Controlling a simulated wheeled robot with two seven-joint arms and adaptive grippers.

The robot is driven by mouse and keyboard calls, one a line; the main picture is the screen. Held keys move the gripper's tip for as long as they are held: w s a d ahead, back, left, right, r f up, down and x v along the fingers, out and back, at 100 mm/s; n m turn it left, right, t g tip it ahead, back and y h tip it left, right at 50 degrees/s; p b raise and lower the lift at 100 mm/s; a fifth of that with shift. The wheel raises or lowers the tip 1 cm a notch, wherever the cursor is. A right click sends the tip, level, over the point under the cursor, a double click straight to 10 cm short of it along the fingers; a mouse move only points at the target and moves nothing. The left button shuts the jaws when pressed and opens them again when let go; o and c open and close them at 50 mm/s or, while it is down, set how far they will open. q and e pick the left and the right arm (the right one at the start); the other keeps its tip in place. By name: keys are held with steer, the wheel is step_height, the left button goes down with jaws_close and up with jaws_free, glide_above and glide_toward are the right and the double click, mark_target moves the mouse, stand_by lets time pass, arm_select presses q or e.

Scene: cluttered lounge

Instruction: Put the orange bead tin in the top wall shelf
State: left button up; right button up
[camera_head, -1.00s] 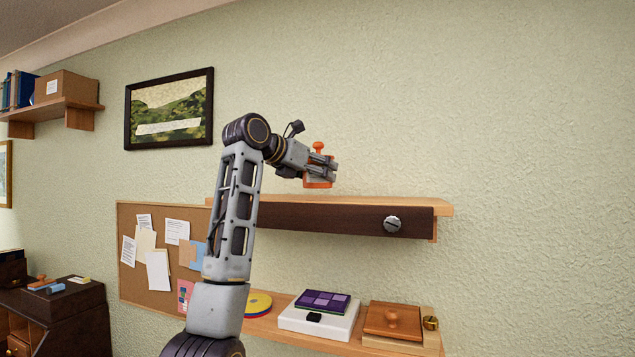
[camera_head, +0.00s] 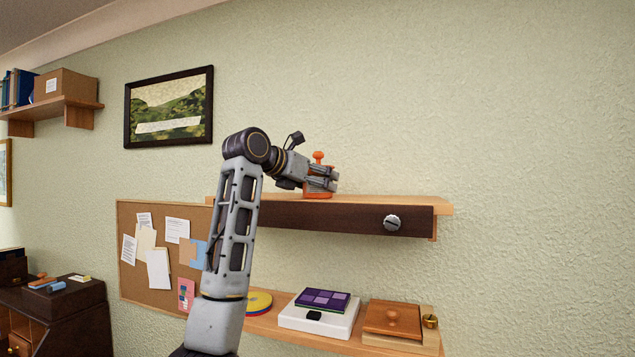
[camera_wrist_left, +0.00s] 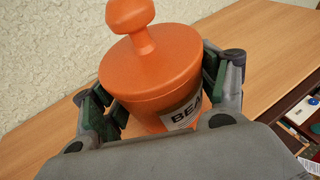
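The orange bead tin (camera_head: 318,157) has a round knobbed lid and a label reading "BEA" in the left wrist view (camera_wrist_left: 152,75). My left gripper (camera_head: 326,180) has its fingers on both sides of the tin and is shut on it. The tin is upright, with its base at or just above the board of the top wall shelf (camera_head: 410,206); I cannot tell if it touches. The shelf is light wood with a dark front panel and a silver knob. My right gripper is not in view.
The top shelf's right end is bare. A lower shelf (camera_head: 265,328) carries a white box (camera_head: 318,325) with a purple item, a wooden box (camera_head: 393,322) and a yellow disc (camera_head: 258,302). A corkboard (camera_head: 130,280) hangs left, a framed picture (camera_head: 168,108) above.

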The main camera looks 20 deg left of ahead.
arm_select(q)
steer(key=shift+o, duration=0.5)
steer(key=shift+r, duration=0.2)
steer(key=shift+s+a+r, duration=0.15)
steer(key=shift+s+a, duration=0.15)
steer(key=shift+s, duration=0.35)
steer(key=b+v, duration=0.4)
steer(key=v, duration=0.6)
steer(key=shift+s, duration=0.25)
steer(key=shift+r, duration=0.1)
